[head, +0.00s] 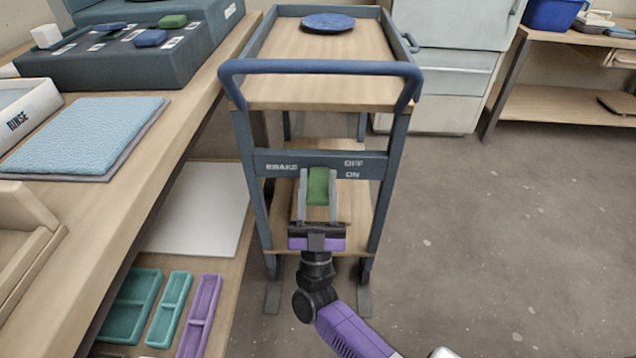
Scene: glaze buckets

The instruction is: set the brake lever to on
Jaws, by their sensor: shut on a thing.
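The brake lever (318,187) is a green handle at the middle of the front bar of the cart (280,164). The bar is marked BRAKE on the left and OFF above ON on the right. The green handle stands between the fingers of my gripper (318,198), which is shut on it from the near side. The grey fingers lie along its left and right sides. The lever's upper end is near the height of the OFF and ON marks, and I cannot tell its exact setting. Its pivot is not clearly visible.
The cart has a blue push handle (320,68) above the bar and a blue round plate (328,22) on top. A workbench (130,185) stands close along the cart's left side. Green, teal and purple trays lie on a lower shelf at left. The floor (480,240) at right is clear.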

